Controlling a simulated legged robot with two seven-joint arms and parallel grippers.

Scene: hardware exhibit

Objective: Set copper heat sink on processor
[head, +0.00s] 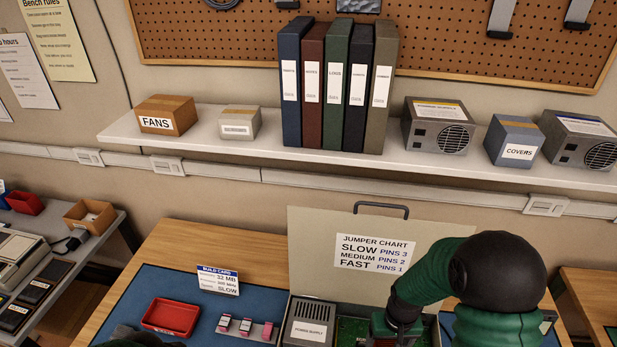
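An open computer case holds a grey power supply (312,325) and a green board (352,328), partly seen. Its raised lid (316,245) carries a jumper chart. My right arm reaches over the case from the right, and its gripper (397,333) points down at the board by the bottom edge. A reddish-brown edge (378,323) shows beside this gripper; I cannot tell whether it is the copper heat sink. The fingertips and the processor are hidden or cut off. A dark shape at the bottom left may be part of my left arm; no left fingers show.
A red tray (171,317), a grey holder (247,327) with small pink-topped pieces and a build card (218,282) are on the blue mat (150,285). A wall shelf (235,142) with binders and boxes runs behind. A side table with bins stands left.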

